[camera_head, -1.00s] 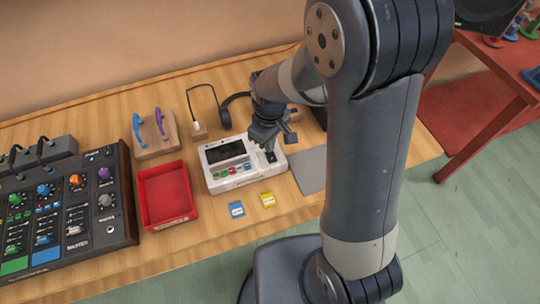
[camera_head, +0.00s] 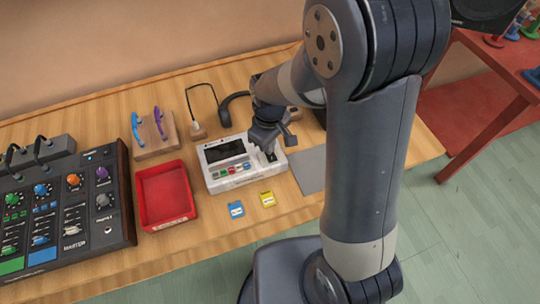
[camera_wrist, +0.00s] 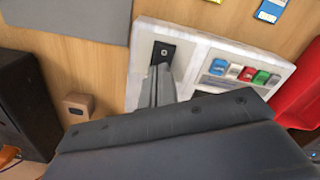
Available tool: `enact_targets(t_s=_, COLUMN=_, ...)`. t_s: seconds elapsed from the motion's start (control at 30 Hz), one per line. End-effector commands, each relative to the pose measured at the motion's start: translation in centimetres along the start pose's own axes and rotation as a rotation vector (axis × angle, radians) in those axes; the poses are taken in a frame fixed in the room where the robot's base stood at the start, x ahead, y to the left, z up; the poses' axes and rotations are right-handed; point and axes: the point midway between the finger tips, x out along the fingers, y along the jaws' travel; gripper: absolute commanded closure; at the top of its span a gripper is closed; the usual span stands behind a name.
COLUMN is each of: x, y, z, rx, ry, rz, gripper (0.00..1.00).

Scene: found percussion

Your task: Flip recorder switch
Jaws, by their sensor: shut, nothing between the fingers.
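The white recorder (camera_head: 222,182) sits on the wooden table with a dark screen and a row of coloured buttons. Its switch is on a dark plate (camera_wrist: 163,50) at the recorder's right end in the head view, and the plate also shows there (camera_head: 272,156). My gripper (camera_head: 268,150) is over that end, pointing down. In the wrist view my shut, empty fingers (camera_wrist: 160,75) are at the plate's edge and cover part of it. I cannot tell whether they touch the switch, or which way it is set.
A red tray (camera_head: 142,196) stands left of the recorder, with a mixer (camera_head: 126,222) beyond it. A blue card (camera_head: 236,210) and a yellow card (camera_head: 267,199) lie in front. A grey mat (camera_head: 309,172) lies to the right. Headphones (camera_head: 225,115) lie behind.

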Motion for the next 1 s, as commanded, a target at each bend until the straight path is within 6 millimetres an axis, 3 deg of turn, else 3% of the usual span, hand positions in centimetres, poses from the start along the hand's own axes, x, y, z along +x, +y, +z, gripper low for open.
enact_targets(t_s=0.37, x=0.0, y=0.0, z=0.0, rx=0.000, ry=-0.001, rz=-0.001, gripper=1.00)
enact_targets(t_s=1.0, x=-5.1, y=0.0, z=0.0, rx=0.000, ry=0.000, rz=0.000, gripper=1.00)
